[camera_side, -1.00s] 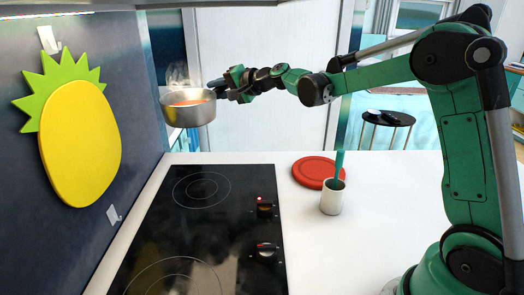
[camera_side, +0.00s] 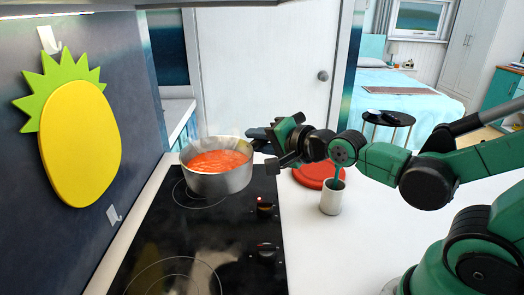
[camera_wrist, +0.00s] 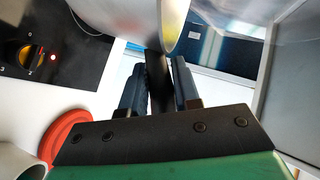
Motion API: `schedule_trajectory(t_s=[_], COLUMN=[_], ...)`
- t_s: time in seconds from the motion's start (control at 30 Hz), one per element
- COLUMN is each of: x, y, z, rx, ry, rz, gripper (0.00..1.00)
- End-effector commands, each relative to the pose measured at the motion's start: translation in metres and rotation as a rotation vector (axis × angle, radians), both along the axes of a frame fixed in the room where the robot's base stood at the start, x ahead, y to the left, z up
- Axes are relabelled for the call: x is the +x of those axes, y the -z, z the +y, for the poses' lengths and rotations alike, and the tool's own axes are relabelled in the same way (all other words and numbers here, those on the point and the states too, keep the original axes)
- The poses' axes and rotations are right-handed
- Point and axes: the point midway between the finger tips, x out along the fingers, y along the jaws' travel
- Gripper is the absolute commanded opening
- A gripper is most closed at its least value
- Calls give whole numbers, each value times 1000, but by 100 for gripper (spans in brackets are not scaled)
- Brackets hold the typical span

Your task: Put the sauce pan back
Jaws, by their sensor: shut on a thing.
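The steel sauce pan (camera_side: 220,182) holds red sauce, and steam rises from it. It is upright at the far burner (camera_side: 180,195) of the black cooktop (camera_side: 195,240). I cannot tell whether its base touches the glass. My gripper (camera_side: 270,143) is to the right of the pan and shut on its dark handle. In the wrist view, the handle (camera_wrist: 158,85) runs between the two fingers of my gripper (camera_wrist: 158,72). The pan's wall (camera_wrist: 120,15) fills the top of that view.
A red round trivet or lid (camera_side: 312,174) and a white cup (camera_side: 332,200) with a teal utensil lie right of the cooktop. Two knobs (camera_side: 266,207) sit on its right edge; a red light (camera_wrist: 53,57) glows beside one. A yellow pineapple board (camera_side: 82,145) hangs on the left wall.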

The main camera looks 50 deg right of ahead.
Motion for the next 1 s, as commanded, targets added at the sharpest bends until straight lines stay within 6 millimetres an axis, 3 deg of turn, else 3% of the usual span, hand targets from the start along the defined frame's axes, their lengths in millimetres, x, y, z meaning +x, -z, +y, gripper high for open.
schedule_trajectory(t_s=[0.17,0.47,0.73,0.9,1.0], x=[13,47,63,50,35], y=[4,25,47,55,58], z=[-20,-97,-198,-267,-297], rx=[3,8,8,7,6], ry=[40,86,-32,-148,-196], rz=[-1,-4,-6,-9,-8], gripper=[0,0,0,0,0])
